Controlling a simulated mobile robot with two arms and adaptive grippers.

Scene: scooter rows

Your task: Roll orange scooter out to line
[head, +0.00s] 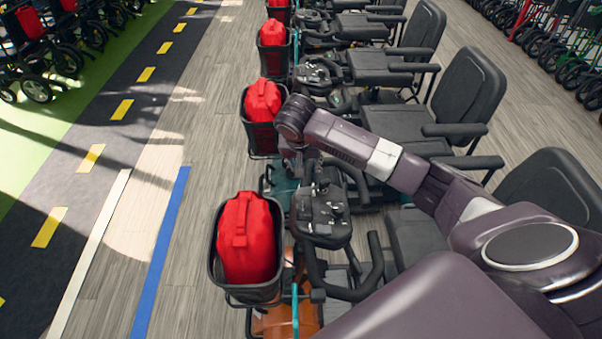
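The orange scooter (275,322) is the nearest in the row, at the bottom centre; its orange front body shows below its black basket. A red bag (247,240) sits in that basket. Its black handlebar console (322,217) stands behind the basket, and my arm hides part of its seat and rear. A blue line (163,250) and a white line (92,250) run along the floor to its left. My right gripper (296,172) points down beyond the orange scooter's console, close to the teal scooter behind; its fingers are too hidden to read. My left gripper is out of view.
More scooters with black seats (469,88) and red bags (264,100) in baskets stand close together up the row. Wood floor (190,215) left of the baskets is clear. Farther left is a dark lane with yellow dashes (90,157). Wheeled walkers or chairs line both top corners.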

